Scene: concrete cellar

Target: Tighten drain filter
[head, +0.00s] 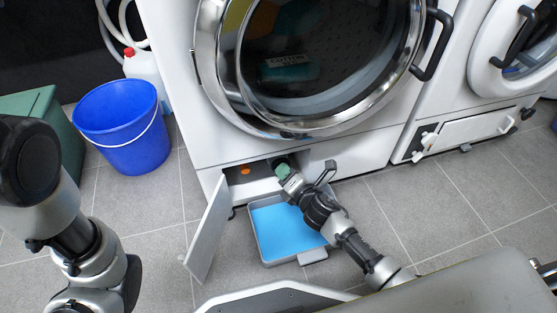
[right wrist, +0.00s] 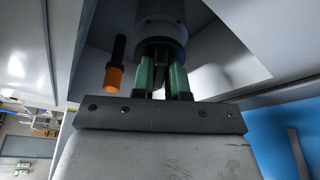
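The drain filter (right wrist: 163,32) is a round grey cap with a dark grip, seated in the open service recess at the bottom of the washing machine (head: 300,75). My right gripper (head: 283,171) reaches into that recess. In the right wrist view its green-padded fingers (right wrist: 162,82) are closed on both sides of the filter's grip. The head view hides most of the filter behind the gripper. The hatch door (head: 209,232) stands swung open to the left. My left arm shows at the left, but its fingers are out of sight.
A black drain hose with an orange plug (right wrist: 113,76) hangs beside the filter; the orange plug also shows in the head view (head: 245,171). A shallow grey tray (head: 312,256) with blue inside lies under the recess. A blue bucket (head: 125,130) stands left.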

